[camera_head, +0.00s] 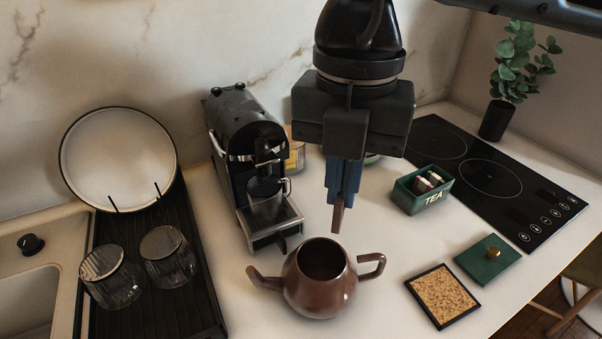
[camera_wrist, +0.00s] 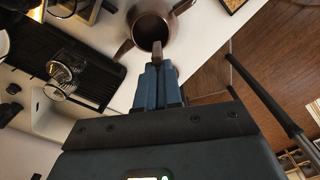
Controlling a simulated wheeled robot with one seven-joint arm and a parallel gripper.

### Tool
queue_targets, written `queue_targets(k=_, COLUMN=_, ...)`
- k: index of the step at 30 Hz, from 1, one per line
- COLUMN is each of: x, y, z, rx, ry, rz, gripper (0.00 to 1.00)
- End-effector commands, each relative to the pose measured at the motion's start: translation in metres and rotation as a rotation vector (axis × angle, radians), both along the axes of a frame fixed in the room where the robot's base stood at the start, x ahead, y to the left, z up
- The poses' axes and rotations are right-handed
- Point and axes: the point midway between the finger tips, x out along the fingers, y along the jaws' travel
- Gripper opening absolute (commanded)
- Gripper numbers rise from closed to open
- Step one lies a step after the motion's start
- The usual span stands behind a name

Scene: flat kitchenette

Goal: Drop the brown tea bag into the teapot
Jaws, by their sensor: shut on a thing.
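The brown teapot (camera_head: 318,290) stands upright on the counter with its top opening uncovered. It also shows in the wrist view (camera_wrist: 146,24). My gripper (camera_head: 341,199) points down and is shut on the brown tea bag (camera_head: 338,217). The tea bag hangs from the fingertips, above and slightly right of the teapot's opening in the head view, apart from it. In the wrist view, the tea bag (camera_wrist: 157,50) shows ahead of my blue fingers (camera_wrist: 158,66), against the teapot's near rim. The exact height over the teapot is hard to tell.
A green TEA box (camera_head: 420,199) holding packets stands at right, with its green lid (camera_head: 487,259) and a cork mat (camera_head: 442,296) in front. A coffee machine (camera_head: 245,140) stands behind left. A drying rack (camera_head: 160,290) with two glasses is further left. A black cooktop (camera_head: 490,180) lies at right.

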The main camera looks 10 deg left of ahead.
Motion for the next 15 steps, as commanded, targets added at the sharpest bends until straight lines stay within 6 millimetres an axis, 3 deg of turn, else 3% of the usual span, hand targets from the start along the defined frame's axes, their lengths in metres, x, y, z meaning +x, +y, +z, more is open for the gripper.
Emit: queue_targets(k=15, x=0.0, y=0.0, z=-0.051, rx=0.0, ry=0.001, rz=-0.003, gripper=0.0)
